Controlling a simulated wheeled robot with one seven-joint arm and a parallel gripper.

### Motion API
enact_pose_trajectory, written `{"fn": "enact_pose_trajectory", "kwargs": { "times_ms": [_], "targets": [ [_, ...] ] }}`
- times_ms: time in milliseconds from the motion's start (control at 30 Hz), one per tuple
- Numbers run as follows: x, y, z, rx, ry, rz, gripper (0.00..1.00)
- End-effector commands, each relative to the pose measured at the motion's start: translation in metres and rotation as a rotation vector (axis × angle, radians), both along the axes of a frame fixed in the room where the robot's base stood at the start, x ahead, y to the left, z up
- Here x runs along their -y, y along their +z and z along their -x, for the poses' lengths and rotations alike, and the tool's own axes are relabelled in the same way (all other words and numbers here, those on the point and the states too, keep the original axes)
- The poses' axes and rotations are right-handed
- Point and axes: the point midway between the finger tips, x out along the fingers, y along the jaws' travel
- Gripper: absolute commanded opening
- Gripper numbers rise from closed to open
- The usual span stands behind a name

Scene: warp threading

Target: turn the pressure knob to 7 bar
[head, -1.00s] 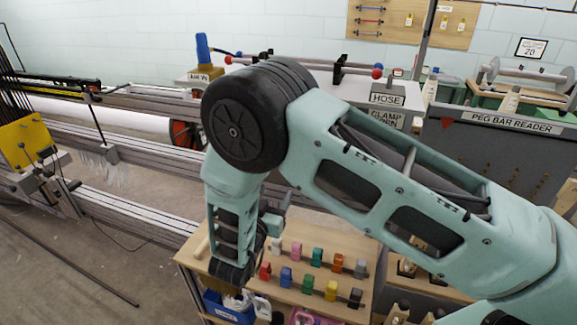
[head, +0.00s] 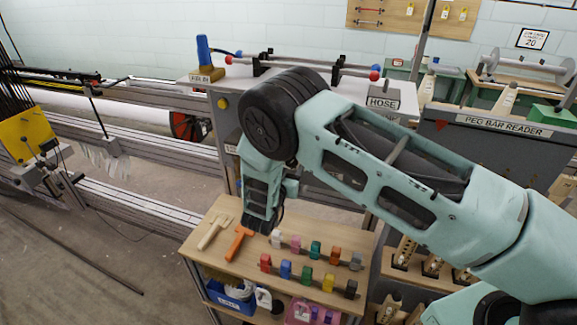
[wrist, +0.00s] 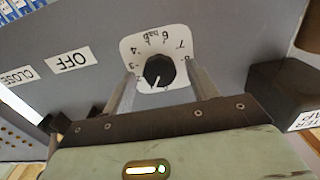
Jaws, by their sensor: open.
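In the wrist view the black pressure knob (wrist: 159,72) sits on a white dial plate (wrist: 144,43) with printed numbers and "bar", seen upside down. The knob's white mark points toward the bottom of the picture, slightly left, away from the 6 and 7 at the top; its exact reading is unclear. My gripper (wrist: 161,76) is open, with one finger on each side of the knob. Contact with the knob cannot be told. In the head view the knob and fingertips are hidden by my arm.
A dark block (wrist: 283,93) projects at the right of the wrist view. OFF (wrist: 68,61) and CLOSE labels are on the panel at left. In the head view a wooden bench (head: 212,262) holds coloured clips and an orange tool (head: 238,243) below my arm.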

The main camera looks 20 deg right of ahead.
Motion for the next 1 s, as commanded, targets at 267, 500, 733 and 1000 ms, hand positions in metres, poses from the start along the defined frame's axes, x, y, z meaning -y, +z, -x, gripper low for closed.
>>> {"fn": "enact_pose_trajectory", "kwargs": {
  "times_ms": [267, 500, 733, 1000],
  "targets": [
    [-0.0002, 0.0002, 0.0002, 0.0, 0.0, 0.0, 0.13],
    [-0.0002, -0.0008, 0.0002, 0.013, -0.001, -0.016, 0.14],
    [0.0004, -0.0036, 0.0003, 0.073, -0.002, -0.097, 0.14],
    [0.0007, -0.0068, 0.0004, 0.206, -0.002, -0.28, 0.14]
  ]
}}
